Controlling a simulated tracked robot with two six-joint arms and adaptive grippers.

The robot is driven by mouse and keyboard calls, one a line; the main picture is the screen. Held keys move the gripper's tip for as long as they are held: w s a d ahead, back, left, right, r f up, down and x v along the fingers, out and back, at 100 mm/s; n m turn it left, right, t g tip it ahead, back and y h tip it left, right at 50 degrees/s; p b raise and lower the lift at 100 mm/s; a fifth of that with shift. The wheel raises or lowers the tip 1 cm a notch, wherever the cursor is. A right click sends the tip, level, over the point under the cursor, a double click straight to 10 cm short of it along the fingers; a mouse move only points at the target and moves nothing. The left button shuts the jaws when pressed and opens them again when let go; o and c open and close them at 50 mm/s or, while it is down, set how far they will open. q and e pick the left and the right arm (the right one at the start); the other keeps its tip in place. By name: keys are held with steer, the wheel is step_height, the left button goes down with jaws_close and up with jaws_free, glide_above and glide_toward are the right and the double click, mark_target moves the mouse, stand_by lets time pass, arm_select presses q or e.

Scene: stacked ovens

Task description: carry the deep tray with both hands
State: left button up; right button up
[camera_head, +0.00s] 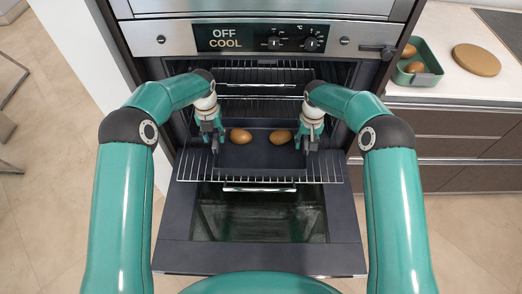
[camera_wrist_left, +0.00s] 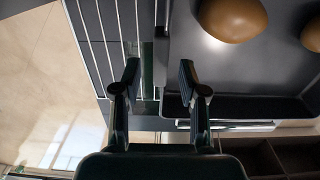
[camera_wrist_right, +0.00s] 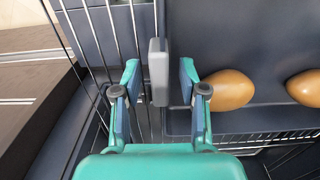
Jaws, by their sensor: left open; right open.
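The deep tray (camera_head: 258,156) is dark and sits level on the pulled-out wire rack of the open oven. Two brown egg-shaped items (camera_head: 241,136) (camera_head: 281,137) lie in it. My left gripper (camera_head: 213,146) is open at the tray's left side. In the left wrist view its fingers (camera_wrist_left: 158,75) stand apart around the tray's dark side grip (camera_wrist_left: 161,58). My right gripper (camera_head: 307,146) is open at the tray's right side. In the right wrist view its fingers (camera_wrist_right: 158,78) are on either side of a grey upright grip (camera_wrist_right: 158,68), with gaps showing.
The oven door (camera_head: 261,257) hangs open below the wire rack (camera_head: 190,163). More racks (camera_head: 260,76) show inside. The panel display (camera_head: 226,38) reads OFF COOL. The right-hand counter (camera_head: 440,87) holds a green dish (camera_head: 424,60) with brown items and a round board (camera_head: 477,60).

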steer(key=shift+r, duration=0.1)
arm_select(q)
step_height(320, 180, up, 8)
steer(key=shift+r, duration=0.15)
arm_select(e)
step_height(320, 180, up, 12)
stand_by(0.4)
arm_select(q)
steer(key=shift+s, duration=0.1)
arm_select(e)
steer(key=shift+f, duration=0.2)
